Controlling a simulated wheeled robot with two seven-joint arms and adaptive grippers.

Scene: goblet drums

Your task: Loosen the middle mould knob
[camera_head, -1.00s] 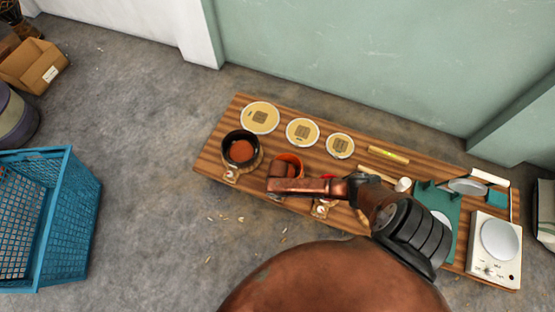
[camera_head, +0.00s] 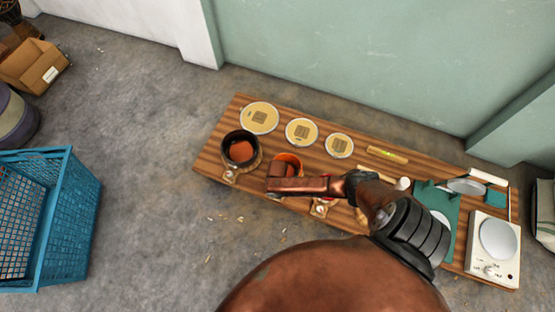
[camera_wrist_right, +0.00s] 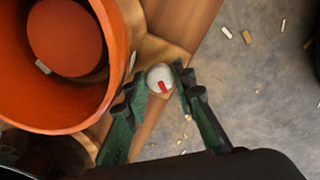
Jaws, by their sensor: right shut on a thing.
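The middle mould (camera_head: 287,160) is an orange pot on the wooden bench, partly covered by my right arm in the head view. Its open top fills the upper left of the right wrist view (camera_wrist_right: 110,50). The middle mould knob (camera_wrist_right: 160,76), white with a red mark, sits at the mould's near side. My right gripper (camera_wrist_right: 156,84) is shut on this knob, its green fingers at either side of it. The arm hides the knob in the head view. My left gripper is not in view.
A dark mould (camera_head: 240,148) stands left of the middle one; a third mould is mostly hidden by my arm. Round labelled lids (camera_head: 301,132) lie along the bench's back. A white scale (camera_head: 497,250) stands at right. A blue crate (camera_head: 70,215) is on the floor.

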